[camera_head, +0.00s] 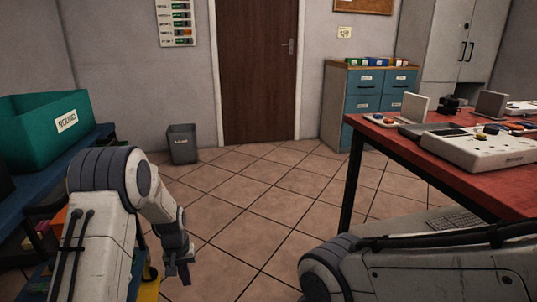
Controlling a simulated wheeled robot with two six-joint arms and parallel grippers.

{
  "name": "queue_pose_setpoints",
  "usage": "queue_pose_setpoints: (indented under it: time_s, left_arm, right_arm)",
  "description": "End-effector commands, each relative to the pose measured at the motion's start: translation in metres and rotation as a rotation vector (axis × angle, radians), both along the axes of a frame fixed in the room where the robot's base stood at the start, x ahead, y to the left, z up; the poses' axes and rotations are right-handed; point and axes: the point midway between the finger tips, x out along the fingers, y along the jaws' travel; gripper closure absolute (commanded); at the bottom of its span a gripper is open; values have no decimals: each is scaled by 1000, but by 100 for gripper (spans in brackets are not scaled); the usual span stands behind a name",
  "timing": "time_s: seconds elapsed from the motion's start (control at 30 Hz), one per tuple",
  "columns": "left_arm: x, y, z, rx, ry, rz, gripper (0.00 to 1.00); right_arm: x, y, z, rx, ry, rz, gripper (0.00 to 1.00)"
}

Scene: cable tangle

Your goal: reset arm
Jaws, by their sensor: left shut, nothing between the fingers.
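My left arm comes in from the lower left and bends down at the elbow. My left gripper (177,270) hangs over the tiled floor, pointing down, with its dark fingers together and nothing in them. It touches nothing that I can see. My right arm (420,275) crosses the lower right corner, in front of the red table. The right gripper is outside the picture.
A red table (461,188) with a white board (468,148) stands at the right. A green bin (45,128) sits on a blue shelf at the left. A grey waste bin (183,144), a brown door (257,70) and blue drawers (363,104) are behind. The middle floor is clear.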

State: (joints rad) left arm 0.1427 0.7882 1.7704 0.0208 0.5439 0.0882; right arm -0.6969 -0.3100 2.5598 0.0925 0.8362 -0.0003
Motion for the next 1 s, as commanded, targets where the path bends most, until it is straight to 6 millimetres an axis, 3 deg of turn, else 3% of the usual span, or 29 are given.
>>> queue_pose_setpoints:
  time_s: [0.03,0.2,0.3,0.4,0.6,0.83,0.87,0.9,1.0]
  left_arm:
    - [-7,-31,34,-1,-9,-67,100]
    - [-61,-117,117,-14,-13,-278,100]
    - [-108,-158,159,-23,-14,-408,100]
    - [-159,-185,190,-32,-13,-531,100]
    - [-242,-204,224,-48,-12,-718,100]
    - [-312,-201,241,-61,-7,-886,100]
    - [-320,-199,243,-63,-7,-907,100]
    - [-315,-200,260,-61,-4,-893,100]
    - [-314,-200,279,-61,-3,-889,100]
  right_arm:
    - [0,0,8,0,0,0,50]
    - [0,0,20,0,0,0,50]
    - [0,0,28,0,0,0,50]
    - [0,0,35,0,0,0,50]
    - [0,0,45,0,0,0,50]
    - [0,0,54,0,0,0,50]
    - [0,0,56,0,0,0,50]
    - [0,0,73,-1,1,0,50]
    - [0,0,93,0,0,0,50]
